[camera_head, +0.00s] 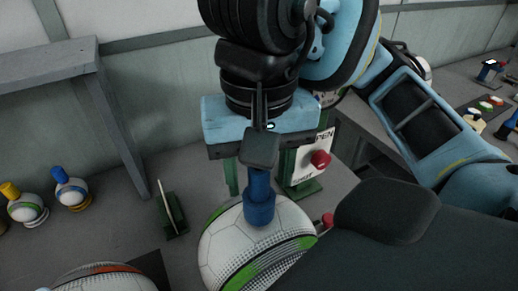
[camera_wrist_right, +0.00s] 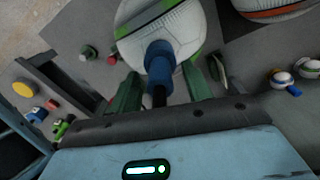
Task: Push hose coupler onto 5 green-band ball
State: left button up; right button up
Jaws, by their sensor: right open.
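A white ball with green bands (camera_head: 230,245) sits at the lower middle of the head view; it also shows at the top of the right wrist view (camera_wrist_right: 185,30). The blue hose coupler (camera_head: 259,205) stands upright against the ball's top, with a dark block (camera_head: 260,148) above it. The coupler also shows in the right wrist view (camera_wrist_right: 159,62). Whether it is fully seated cannot be told. My right gripper (camera_head: 262,180) is above the ball, its green fingers open on either side of the coupler and apart from it. My left gripper is out of view.
A ball with an orange band (camera_head: 100,280) is at the lower left. Small balls with yellow (camera_head: 27,208) and blue (camera_head: 71,192) tops stand at far left. A white sign (camera_head: 312,158) with a red knob (camera_head: 320,159) stands behind the ball. Some table left of the ball is bare.

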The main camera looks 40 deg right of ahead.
notch_tip(320, 180, up, 7)
jog(key=shift+f+p, duration=0.1)
jog(key=shift+p, duration=0.5)
jog(key=shift+r, duration=0.45)
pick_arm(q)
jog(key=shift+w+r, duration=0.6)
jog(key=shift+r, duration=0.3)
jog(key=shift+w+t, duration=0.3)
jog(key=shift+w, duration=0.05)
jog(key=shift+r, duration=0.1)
pick_arm(e)
jog(key=shift+s, duration=0.1)
